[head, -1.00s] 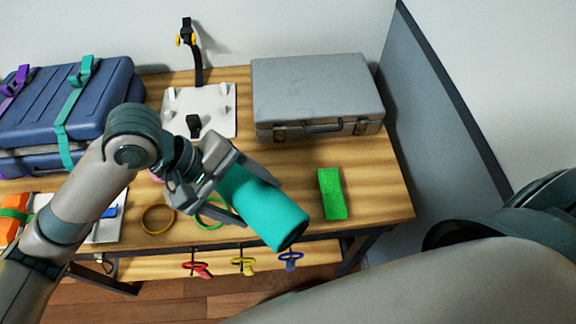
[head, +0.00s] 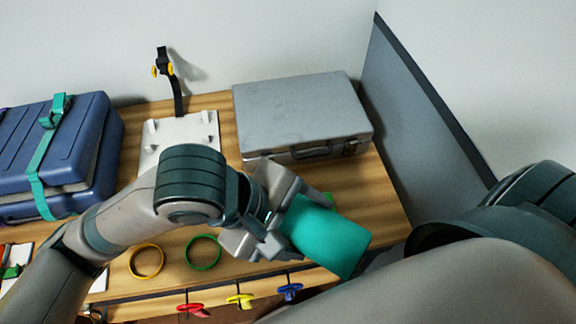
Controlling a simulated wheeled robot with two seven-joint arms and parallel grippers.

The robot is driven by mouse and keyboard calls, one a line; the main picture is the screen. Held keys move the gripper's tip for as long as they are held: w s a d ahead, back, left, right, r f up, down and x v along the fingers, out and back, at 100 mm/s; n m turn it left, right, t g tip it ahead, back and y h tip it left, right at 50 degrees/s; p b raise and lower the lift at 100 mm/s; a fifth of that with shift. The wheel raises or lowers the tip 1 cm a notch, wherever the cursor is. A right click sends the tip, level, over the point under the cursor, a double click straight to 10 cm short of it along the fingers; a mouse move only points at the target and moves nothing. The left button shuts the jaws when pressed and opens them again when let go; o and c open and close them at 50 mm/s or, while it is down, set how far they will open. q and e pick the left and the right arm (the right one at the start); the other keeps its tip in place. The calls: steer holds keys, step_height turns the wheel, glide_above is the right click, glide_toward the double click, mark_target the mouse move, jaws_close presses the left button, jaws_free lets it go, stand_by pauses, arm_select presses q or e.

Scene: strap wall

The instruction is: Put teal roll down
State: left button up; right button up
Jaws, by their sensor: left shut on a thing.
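The teal roll (head: 325,238) is a thick cylinder, tilted, with its far end pointing to the lower right. My left gripper (head: 278,222) is shut on its left end and holds it over the front right part of the wooden table (head: 385,205). I cannot tell how far the roll is above the tabletop. My right gripper is not in view; only part of my right arm shows at the lower right.
A grey case (head: 300,110) stands at the back right. A blue suitcase (head: 60,150) with a teal strap is at the left. A white plate (head: 185,130) lies between them. Yellow (head: 147,261) and green (head: 203,252) rings lie near the front edge. A green block (head: 329,197) is mostly hidden behind the roll.

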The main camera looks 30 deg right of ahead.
arm_select(q)
steer(key=w+a+f+p, duration=0.1)
steer(key=w+a+f, duration=0.3)
steer(key=w, duration=0.6)
step_height(320, 180, down, 3)
steer(key=shift+w+a+r, duration=0.1)
steer(key=shift+w+a, duration=0.05)
steer(key=shift+w, duration=0.1)
steer(key=shift+f+p, duration=0.4)
steer(key=shift+f, duration=1.6)
steer(key=o, duration=1)
steer(key=shift+f, duration=0.1)
steer(key=shift+o, duration=0.7)
